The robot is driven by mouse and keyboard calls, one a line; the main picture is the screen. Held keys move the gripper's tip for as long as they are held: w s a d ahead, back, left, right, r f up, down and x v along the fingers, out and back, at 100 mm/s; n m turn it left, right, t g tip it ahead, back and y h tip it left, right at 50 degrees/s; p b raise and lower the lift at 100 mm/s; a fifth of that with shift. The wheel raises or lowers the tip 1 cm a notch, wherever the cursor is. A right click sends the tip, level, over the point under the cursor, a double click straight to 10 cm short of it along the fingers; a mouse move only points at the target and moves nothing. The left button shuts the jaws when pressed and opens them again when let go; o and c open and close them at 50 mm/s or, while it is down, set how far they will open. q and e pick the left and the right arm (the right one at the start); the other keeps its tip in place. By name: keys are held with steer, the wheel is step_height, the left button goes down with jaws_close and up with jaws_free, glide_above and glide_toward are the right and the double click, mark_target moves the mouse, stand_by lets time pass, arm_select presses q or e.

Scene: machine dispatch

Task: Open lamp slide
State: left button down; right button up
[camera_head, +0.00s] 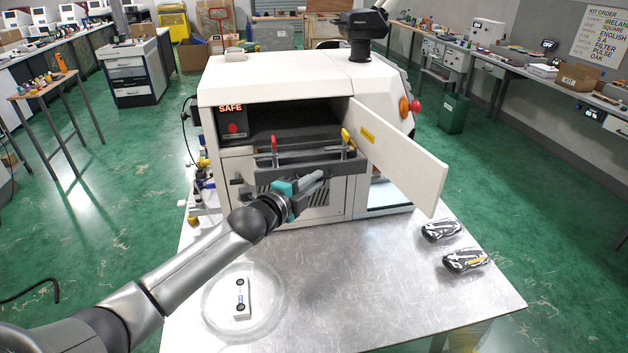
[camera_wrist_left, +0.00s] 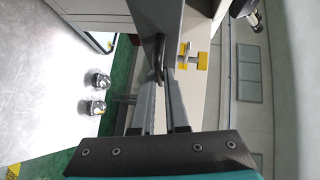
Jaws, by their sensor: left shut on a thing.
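The white machine (camera_head: 285,85) stands on the metal table with its side door (camera_head: 405,160) swung open. A dark grey slide (camera_head: 300,157) with a red-tipped lever (camera_head: 274,146) and a yellow-tipped lever (camera_head: 346,137) sits at the front, below the dark opening. My left gripper (camera_head: 322,176) is at the slide's front. In the left wrist view, its two fingers (camera_wrist_left: 162,92) close around a dark handle (camera_wrist_left: 157,58) on a grey plate. The gripper partly hides the handle in the head view. My right gripper is in neither view.
A lit SAFE sign (camera_head: 230,109) shows on the machine. A round clear dish (camera_head: 212,318) with a white part (camera_head: 243,297) lies near my left arm. Two black-and-silver packets (camera_head: 441,231) (camera_head: 466,260) lie at the right. The front middle of the table (camera_head: 370,290) is clear.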

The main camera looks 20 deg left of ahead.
arm_select(q)
steer(key=c, duration=1.2)
jaws_free()
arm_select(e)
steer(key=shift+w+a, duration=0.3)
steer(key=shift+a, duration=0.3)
arm_select(q)
steer(key=shift+s, duration=0.1)
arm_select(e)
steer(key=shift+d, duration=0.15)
arm_select(q)
steer(key=v, duration=1.5)
steer(key=shift+b, duration=0.3)
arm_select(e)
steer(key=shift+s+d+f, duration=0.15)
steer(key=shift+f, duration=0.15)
